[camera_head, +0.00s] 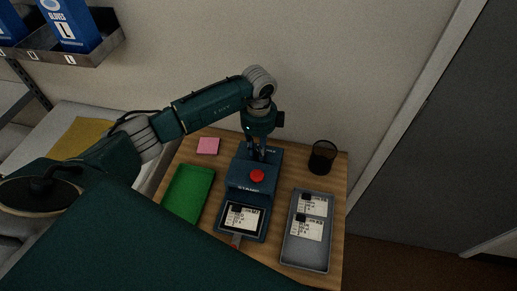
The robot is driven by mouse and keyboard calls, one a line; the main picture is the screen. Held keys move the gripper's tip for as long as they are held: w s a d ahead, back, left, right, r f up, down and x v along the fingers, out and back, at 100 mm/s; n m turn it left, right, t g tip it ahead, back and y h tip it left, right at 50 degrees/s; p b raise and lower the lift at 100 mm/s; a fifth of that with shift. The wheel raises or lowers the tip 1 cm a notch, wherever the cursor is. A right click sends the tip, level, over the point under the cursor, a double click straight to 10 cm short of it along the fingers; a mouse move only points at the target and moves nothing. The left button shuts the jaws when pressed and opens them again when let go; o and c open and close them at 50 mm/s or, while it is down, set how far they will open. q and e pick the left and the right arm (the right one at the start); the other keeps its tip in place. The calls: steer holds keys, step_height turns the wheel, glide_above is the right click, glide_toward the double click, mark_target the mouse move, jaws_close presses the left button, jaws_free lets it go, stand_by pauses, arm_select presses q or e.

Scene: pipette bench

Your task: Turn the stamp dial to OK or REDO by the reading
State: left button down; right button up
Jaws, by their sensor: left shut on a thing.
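The dark blue stamp machine (238,180) stands in the middle of the wooden table, with a red button (257,176) on top and the word STAMP on its front. A white card with a dark patch (243,217) lies in its front bed; its reading is too small to make out. My left gripper (257,155) points down at the back top of the machine, shut on the stamp dial there. The gripper mostly hides the dial, so I cannot tell where it points. My right gripper is not in view.
A green tray (189,192) lies empty left of the machine. A grey tray (292,254) with cards lies at the right. A black mesh cup (322,158) and pink notes (208,146) stand toward the back. The wall is close behind.

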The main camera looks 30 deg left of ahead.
arm_select(q)
steer(key=shift+w+r, duration=0.15)
steer(key=c, duration=1.8)
jaws_free()
step_height(320, 180, up, 12)
steer(key=shift+f, duration=0.1)
